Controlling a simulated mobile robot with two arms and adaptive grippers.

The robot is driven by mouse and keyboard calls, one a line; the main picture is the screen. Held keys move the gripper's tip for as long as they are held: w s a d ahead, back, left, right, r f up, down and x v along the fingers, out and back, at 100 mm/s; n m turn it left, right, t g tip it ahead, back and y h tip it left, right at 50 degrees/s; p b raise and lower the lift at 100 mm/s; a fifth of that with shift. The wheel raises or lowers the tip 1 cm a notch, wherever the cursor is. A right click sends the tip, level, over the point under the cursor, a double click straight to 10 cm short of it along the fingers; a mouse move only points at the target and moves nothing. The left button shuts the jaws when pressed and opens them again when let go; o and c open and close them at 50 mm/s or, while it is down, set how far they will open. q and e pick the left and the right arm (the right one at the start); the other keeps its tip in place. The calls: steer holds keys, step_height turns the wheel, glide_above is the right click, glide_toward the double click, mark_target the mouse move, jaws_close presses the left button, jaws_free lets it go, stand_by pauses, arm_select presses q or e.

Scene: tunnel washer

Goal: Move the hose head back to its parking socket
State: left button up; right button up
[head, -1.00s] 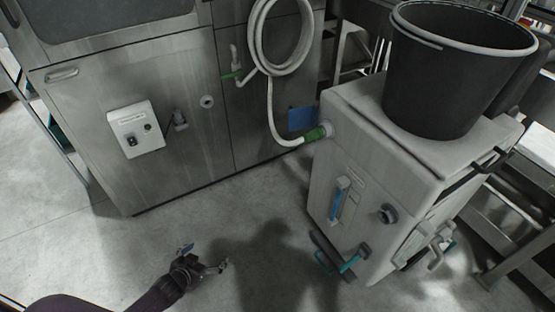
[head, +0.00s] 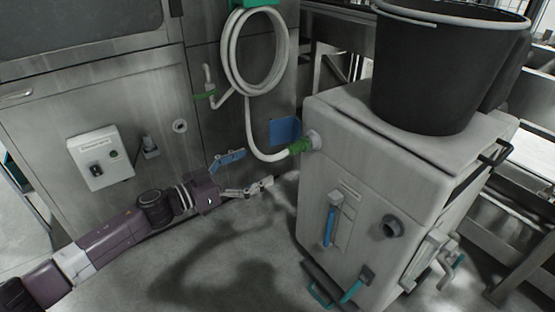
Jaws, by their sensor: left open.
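A white hose (head: 253,128) hangs in a coil on the washer's grey front panel. Its lower end curves right to the green hose head (head: 300,147). The hose head sits at a round port (head: 314,140) on the side of the white tank. A small round socket (head: 180,126) is on the grey panel, left of the coil, with nothing in it; I cannot tell if it is the parking socket. My left gripper (head: 257,168) is open and empty, below and left of the hose head, apart from it. My right gripper is not in view.
A large black bucket (head: 430,75) stands on the white tank (head: 335,180). The tank has a blue-handled lever and a teal-handled part low in front. A light control box (head: 100,157) is on the panel at left. A blue plate (head: 285,131) is behind the hose.

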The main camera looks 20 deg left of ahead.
mark_target(288, 152)
arm_select(q)
steer(key=b+x, duration=0.1)
steer(key=x, duration=0.6)
steer(key=shift+w, duration=0.1)
steer(key=shift+p+x, duration=0.55)
steer(key=shift+x, duration=1.75)
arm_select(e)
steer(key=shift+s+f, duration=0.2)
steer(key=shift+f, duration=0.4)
arm_select(q)
jaws_close()
steer(key=shift+f, duration=0.1)
